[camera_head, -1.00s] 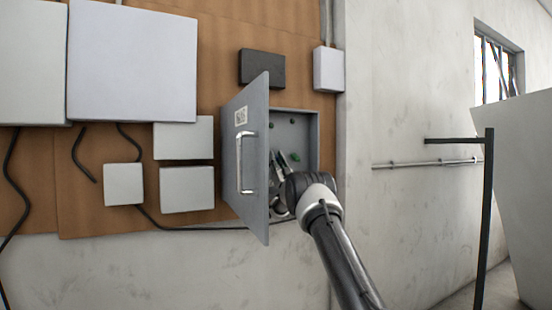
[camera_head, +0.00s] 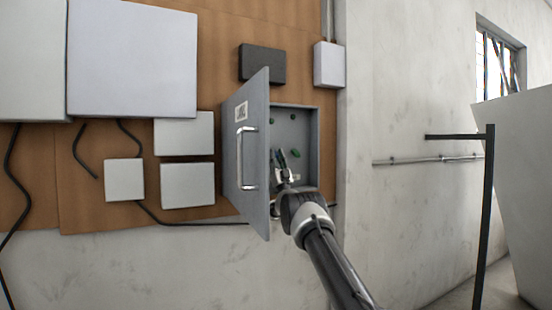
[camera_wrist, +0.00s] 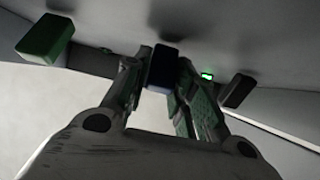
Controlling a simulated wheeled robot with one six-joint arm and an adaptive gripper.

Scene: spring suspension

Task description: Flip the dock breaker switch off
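A grey breaker box (camera_head: 314,135) hangs on the wall with its door (camera_head: 256,205) swung open to the left. My gripper (camera_head: 281,158) reaches into the box from below. In the wrist view my gripper (camera_wrist: 164,65) has its two fingers apart, one on each side of a dark blue block-shaped switch (camera_wrist: 163,72); I cannot tell whether they touch it. A green switch (camera_wrist: 45,38) is to the left and a dark switch (camera_wrist: 237,91) to the right. No label naming the dock breaker is readable.
The open door and its handle (camera_head: 241,160) stand close to the left of my gripper. A small green light (camera_wrist: 207,76) glows near the fingers. White boxes (camera_head: 187,186) and a dark box (camera_head: 262,66) are on the brown board. A black post (camera_head: 486,215) stands at right.

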